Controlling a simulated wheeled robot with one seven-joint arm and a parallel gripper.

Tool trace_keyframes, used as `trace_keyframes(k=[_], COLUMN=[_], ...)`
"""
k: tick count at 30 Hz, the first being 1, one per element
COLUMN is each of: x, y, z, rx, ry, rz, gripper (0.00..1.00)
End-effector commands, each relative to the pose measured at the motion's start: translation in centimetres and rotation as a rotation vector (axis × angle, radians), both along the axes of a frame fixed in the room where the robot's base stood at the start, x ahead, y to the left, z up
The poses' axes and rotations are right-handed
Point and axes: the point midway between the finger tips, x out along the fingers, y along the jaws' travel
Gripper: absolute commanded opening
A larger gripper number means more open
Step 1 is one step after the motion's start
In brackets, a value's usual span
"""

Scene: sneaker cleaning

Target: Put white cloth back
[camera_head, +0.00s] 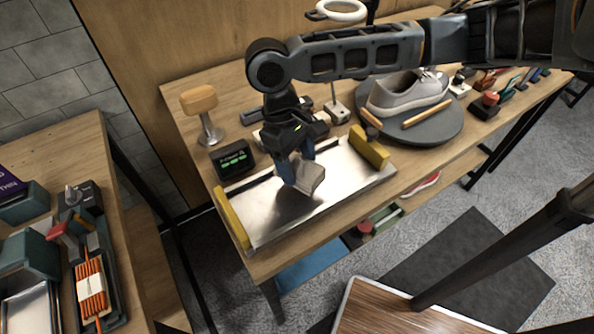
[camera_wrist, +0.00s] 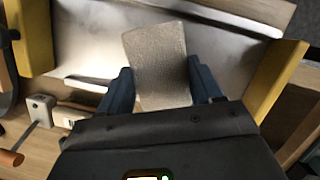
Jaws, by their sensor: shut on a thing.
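My gripper (camera_head: 297,175) points down over a shiny metal tray (camera_head: 330,180) with yellow end blocks. It is shut on a pale grey-white block-like piece (camera_head: 312,179), which looks like the white cloth, though its texture is hard to make out. In the wrist view the white cloth (camera_wrist: 157,62) sits between the two blue fingers of my gripper (camera_wrist: 160,88), above the bare metal of the tray (camera_wrist: 90,35). I cannot tell whether the cloth touches the tray.
A grey sneaker (camera_head: 408,92) stands on a round dark turntable (camera_head: 440,128) with a wooden-handled tool. A small black display box (camera_head: 233,160) and a wooden-topped stand (camera_head: 200,105) are at left. A side table (camera_head: 85,150) stands further left.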

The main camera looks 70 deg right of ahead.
Motion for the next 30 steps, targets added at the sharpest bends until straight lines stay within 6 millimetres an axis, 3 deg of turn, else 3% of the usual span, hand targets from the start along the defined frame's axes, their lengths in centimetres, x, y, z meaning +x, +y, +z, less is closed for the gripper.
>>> trace_keyframes(k=[10,21,22,30], x=[0.0,0.0,0.0,0.0], y=[0.1,0.0,0.0,0.0], z=[-3.7,-4.2,-4.3,-4.2], rx=[0.001,0.001,0.001,0.001], ry=[0.002,0.0,0.0,0.0], rz=[-0.002,-0.001,-0.001,-0.001], gripper=[0.19,0.19,0.66,0.9])
